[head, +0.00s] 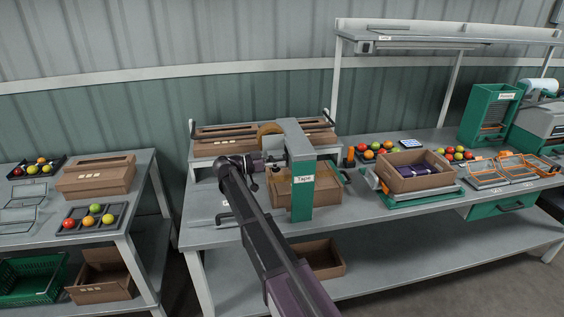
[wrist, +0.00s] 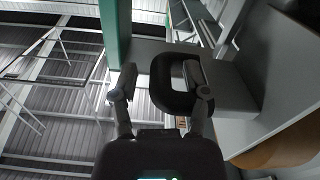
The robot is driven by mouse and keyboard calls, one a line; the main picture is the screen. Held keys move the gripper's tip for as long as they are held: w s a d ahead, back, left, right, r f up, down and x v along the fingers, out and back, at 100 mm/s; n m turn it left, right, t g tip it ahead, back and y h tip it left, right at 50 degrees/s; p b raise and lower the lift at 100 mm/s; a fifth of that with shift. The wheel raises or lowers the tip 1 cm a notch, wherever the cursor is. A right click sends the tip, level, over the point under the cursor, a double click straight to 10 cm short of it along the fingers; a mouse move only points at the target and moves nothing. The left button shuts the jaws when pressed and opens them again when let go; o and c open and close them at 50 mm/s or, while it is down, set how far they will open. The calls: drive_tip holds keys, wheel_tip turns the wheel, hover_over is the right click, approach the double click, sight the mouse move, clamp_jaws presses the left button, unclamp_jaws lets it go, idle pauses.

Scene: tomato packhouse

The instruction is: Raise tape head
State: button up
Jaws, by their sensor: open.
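The taping machine (head: 303,182) has a green column marked "Tape" and a grey upper arm (head: 296,138), standing on the middle bench. A brown tape roll (head: 268,131) shows behind the arm. My gripper (head: 262,163) is at the left side of the tape head. In the wrist view my gripper (wrist: 160,86) is open. A dark loop handle (wrist: 180,108) lies at its fingers, with one bar between them and the right finger overlapping the loop. Whether the fingers touch it I cannot tell. My arm hides part of the machine in the head view.
A cardboard box (head: 328,187) stands under the taping machine. Flat cartons (head: 225,132) lie on a rack behind. An open box (head: 417,181) with purple contents sits to the right, near tomatoes. The left bench (head: 62,226) holds trays and a carton. A lower shelf (head: 400,262) runs below.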

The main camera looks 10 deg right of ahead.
drive_tip(key=a, duration=1)
drive_tip(key=shift+a, duration=0.35)
drive_tip(key=s+d+f+n+y+p, duration=0.2)
drive_tip(key=s+d+f+n+y, duration=0.65)
drive_tip(key=s+d+f, duration=0.4)
drive_tip(key=s+f+n+y, duration=0.1)
drive_tip(key=s+n+y, duration=0.2)
drive_tip(key=s, duration=0.5)
drive_tip(key=s+a+f+n+y+p, duration=0.1)
drive_tip(key=s+n+y, duration=0.3)
drive_tip(key=s+y, duration=0.2)
drive_tip(key=s, duration=0.2)
drive_tip(key=shift+s+a+f, duration=0.3)
drive_tip(key=shift+f, duration=0.05)
drive_tip(key=shift+a+y, duration=0.1)
drive_tip(key=shift+y, duration=0.15)
